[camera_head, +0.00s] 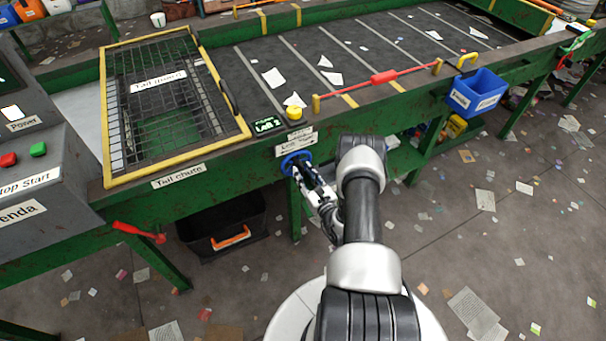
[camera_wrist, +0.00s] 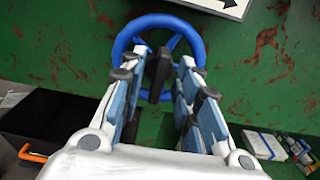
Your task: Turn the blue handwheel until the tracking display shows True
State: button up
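The blue handwheel (camera_head: 295,161) is mounted on the green side of the belt frame, below a white label. In the wrist view the handwheel (camera_wrist: 199,45) faces me, its lower part hidden by my gripper. My gripper (camera_head: 303,174) is at the wheel. In the wrist view my gripper (camera_wrist: 158,85) has its two fingers apart, one on each side of a dark upright piece (camera_wrist: 158,68) at the wheel's middle. I see gaps beside that piece; contact is unclear. The small black display (camera_head: 268,125) with green text sits above the wheel on the frame; its text is too small to read surely.
A yellow button (camera_head: 294,112) stands beside the display. A yellow-framed mesh guard (camera_head: 150,112) is on the left, and a red bar (camera_head: 384,77) runs along the belt edge. A black bin (camera_head: 222,225) stands under the frame. Paper scraps litter the floor.

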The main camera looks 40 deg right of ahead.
jog(key=shift+w+d, duration=0.1)
jog(key=shift+w, duration=0.4)
grip_shut()
